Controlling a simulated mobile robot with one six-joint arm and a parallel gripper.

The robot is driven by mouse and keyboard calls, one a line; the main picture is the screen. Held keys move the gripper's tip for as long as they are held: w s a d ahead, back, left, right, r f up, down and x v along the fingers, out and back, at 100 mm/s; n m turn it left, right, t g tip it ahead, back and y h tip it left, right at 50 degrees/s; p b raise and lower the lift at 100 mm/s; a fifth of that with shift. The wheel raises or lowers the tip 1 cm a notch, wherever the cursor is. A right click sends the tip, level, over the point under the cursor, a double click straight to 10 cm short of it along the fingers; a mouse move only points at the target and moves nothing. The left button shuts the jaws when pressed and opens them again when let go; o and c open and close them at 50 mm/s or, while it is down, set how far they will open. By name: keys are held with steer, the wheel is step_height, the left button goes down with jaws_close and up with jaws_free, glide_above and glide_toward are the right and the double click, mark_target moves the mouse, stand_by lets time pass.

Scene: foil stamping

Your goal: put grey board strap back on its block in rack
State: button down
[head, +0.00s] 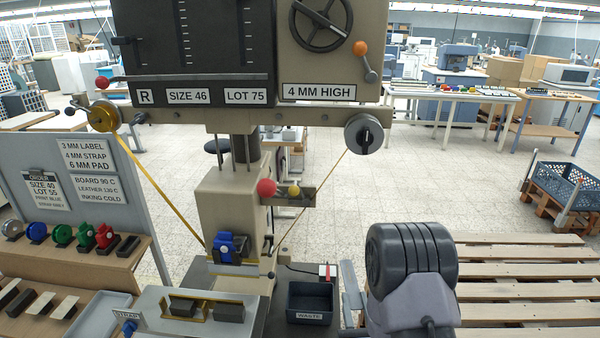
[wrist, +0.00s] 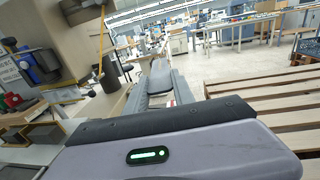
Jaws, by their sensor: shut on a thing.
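My gripper (wrist: 160,88) reaches forward over the floor, right of the stamping press. It is shut on a flat pale grey piece (wrist: 160,74) that looks like the grey board strap. In the head view my wrist (head: 412,275) is at the lower right, and a pale grey upright part (head: 350,286) shows just left of it. I cannot tell there where jaw ends and strap begins. Dark and pale blocks in a row (head: 65,306) lie at the lower left, cut off by the frame edge. Which block is the strap's own cannot be told.
The stamping press (head: 222,205) stands in the centre, with a dark waste bin (head: 310,303) at its right foot. A shelf of coloured pieces (head: 85,262) is at left. A fixture plate (head: 150,318) with dark blocks is in front. A wooden pallet (head: 520,285) lies at right.

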step_height(320, 180, down, 14)
steer(key=d+b, duration=0.1)
steer(key=b, duration=1.3)
steer(key=shift+h, duration=0.3)
